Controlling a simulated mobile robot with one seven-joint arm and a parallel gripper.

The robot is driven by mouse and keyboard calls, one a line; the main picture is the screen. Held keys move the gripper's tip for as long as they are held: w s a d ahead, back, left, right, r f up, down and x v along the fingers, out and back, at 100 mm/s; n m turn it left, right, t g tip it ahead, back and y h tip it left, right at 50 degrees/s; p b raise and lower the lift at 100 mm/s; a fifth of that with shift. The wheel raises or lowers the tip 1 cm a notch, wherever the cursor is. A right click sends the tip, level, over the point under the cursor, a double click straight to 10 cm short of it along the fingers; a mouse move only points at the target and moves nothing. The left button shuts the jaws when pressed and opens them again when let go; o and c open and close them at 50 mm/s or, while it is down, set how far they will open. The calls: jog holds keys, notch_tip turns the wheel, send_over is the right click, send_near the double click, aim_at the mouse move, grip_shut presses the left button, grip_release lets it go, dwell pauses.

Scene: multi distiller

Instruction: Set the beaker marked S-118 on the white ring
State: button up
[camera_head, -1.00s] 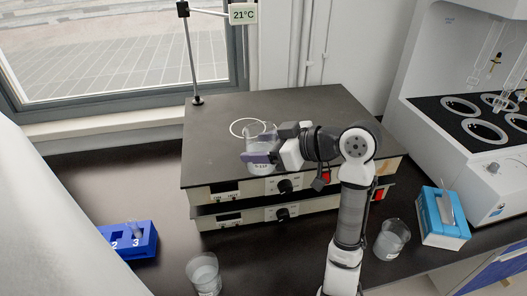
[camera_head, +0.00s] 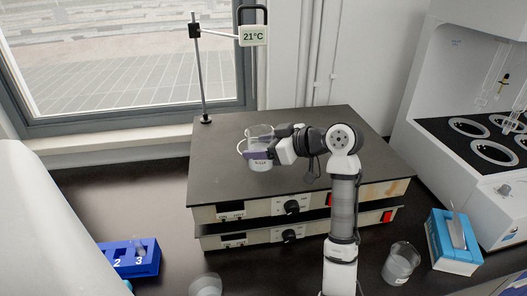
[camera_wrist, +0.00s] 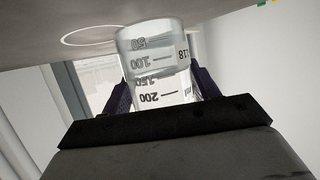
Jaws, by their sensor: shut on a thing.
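My gripper (camera_head: 262,152) is shut on a clear beaker (camera_head: 261,162), upright over the dark top of the stacked hot plates (camera_head: 223,167). In the wrist view the beaker (camera_wrist: 158,75) sits between the two dark fingers, with volume marks and a label ending in "118" at its right side. The white ring (camera_head: 241,146) is on the plate top, mostly hidden behind the beaker in the head view. In the wrist view the ring (camera_wrist: 90,36) shows to the left of and beyond the beaker. I cannot tell whether the beaker's base touches the plate.
A stand (camera_head: 200,75) with a 21°C sign (camera_head: 253,36) rises at the plate's back left. Two other beakers stand on the bench, one at front right (camera_head: 400,263) and one at the bottom edge (camera_head: 206,285). A blue rack (camera_head: 132,262) is at left, a blue box (camera_head: 453,243) at right.

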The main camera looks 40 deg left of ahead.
jog(key=shift+w+a+p, duration=0.25)
jog(key=shift+w+a, duration=1)
jog(key=shift+a, duration=0.2)
jog(key=shift+w+a+p, duration=0.2)
jog(key=shift+w+a, duration=1.05)
jog(key=shift+a, duration=0.25)
jog(key=shift+w+a+p, duration=0.25)
jog(key=shift+w+a, duration=1)
jog(key=shift+a, duration=0.2)
jog(key=shift+f, duration=0.1)
jog(key=shift+f+b, duration=0.75)
jog(key=shift+f, duration=0.35)
jog(key=o, duration=1.2)
jog(key=shift+o, duration=0.2)
jog(key=b+v, duration=0.4)
jog(key=v, duration=1)
